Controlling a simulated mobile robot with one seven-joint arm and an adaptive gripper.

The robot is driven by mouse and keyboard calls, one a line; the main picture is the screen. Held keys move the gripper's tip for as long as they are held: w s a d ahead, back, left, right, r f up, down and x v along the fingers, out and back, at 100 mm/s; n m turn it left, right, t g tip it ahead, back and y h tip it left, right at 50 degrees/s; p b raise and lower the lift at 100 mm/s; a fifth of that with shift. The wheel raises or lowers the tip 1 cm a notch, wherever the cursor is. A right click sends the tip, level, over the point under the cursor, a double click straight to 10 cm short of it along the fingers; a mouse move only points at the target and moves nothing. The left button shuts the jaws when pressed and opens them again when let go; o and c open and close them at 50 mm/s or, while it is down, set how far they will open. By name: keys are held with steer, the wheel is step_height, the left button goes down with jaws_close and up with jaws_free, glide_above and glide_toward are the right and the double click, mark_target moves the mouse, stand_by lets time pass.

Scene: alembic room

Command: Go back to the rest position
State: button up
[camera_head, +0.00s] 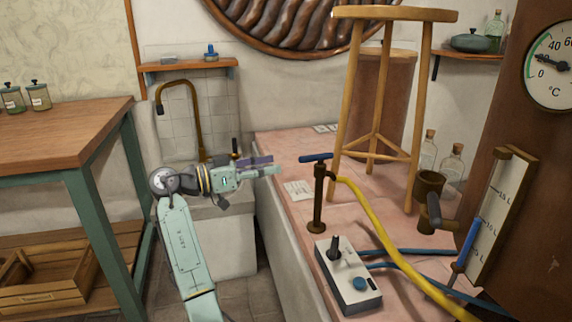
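My arm rises from the bottom of the head camera view, and its forearm bends to the right at the elbow. My gripper (268,166) points right, in front of the stone sink block and near the left edge of the pink-topped counter (290,217). One finger looks purple and the other pale teal. They lie close together from this angle, so I cannot tell how far apart they are. I see nothing held between them. The blue-handled pump (318,198) stands to the right of the fingertips, apart from them in the picture.
A wooden table (60,135) with teal legs stands left. A brass faucet (182,85) rises behind my arm. On the counter are a wooden stool (392,13), a control box (350,283) with a lever, a yellow hose (385,240) and glass bottles (452,165).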

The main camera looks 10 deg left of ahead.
steer(key=shift+v, duration=0.85)
